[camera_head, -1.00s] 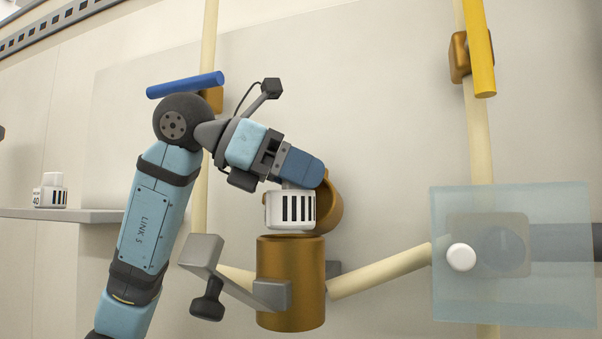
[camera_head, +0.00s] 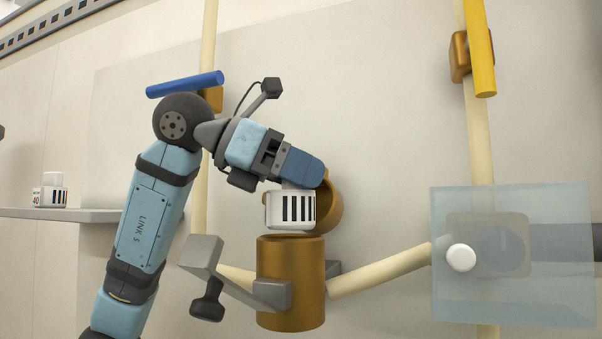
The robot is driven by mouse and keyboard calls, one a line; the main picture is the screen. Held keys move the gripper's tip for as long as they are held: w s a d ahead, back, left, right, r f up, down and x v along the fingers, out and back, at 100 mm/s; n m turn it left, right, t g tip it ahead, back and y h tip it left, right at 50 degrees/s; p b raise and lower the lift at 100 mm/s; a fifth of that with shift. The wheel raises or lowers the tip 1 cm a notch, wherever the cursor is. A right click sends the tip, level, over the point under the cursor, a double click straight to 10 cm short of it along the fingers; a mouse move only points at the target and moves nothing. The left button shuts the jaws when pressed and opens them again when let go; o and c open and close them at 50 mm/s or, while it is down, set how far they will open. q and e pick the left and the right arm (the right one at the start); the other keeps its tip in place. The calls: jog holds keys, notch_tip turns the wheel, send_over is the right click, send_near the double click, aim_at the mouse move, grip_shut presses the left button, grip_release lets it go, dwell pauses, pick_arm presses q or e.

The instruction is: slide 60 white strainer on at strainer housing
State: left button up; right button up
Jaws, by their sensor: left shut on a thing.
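A white strainer with dark vertical slots (camera_head: 290,211) hangs below my left gripper (camera_head: 297,172). My left gripper is shut on it, and the fingers hide its top. The strainer is just above the open top of the brass strainer housing (camera_head: 291,285), roughly over its mouth. A narrow gap seems to show between the two. A round brass part (camera_head: 331,207) is behind the strainer, partly hidden. Another white strainer marked 40 (camera_head: 49,193) stands on the shelf at the left. My right gripper is not in view.
A grey clamp with a black knob (camera_head: 207,300) is at the housing's left. Cream pipes (camera_head: 385,270) run from the housing. A translucent panel (camera_head: 560,290) with a white button (camera_head: 461,258) is at right. Blue (camera_head: 185,85) and yellow (camera_head: 480,45) handles are above. The shelf (camera_head: 80,215) is at left.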

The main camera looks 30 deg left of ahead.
aim_at(300, 216)
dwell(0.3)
pick_arm(q)
jog(key=shift+f+b, duration=2.15)
jog(key=shift+f, duration=0.7)
jog(key=o, duration=1)
jog(key=shift+s+d+r, duration=0.1)
jog(key=shift+s+r, duration=0.05)
jog(key=shift+s, duration=0.05)
jog(key=shift+w, duration=0.1)
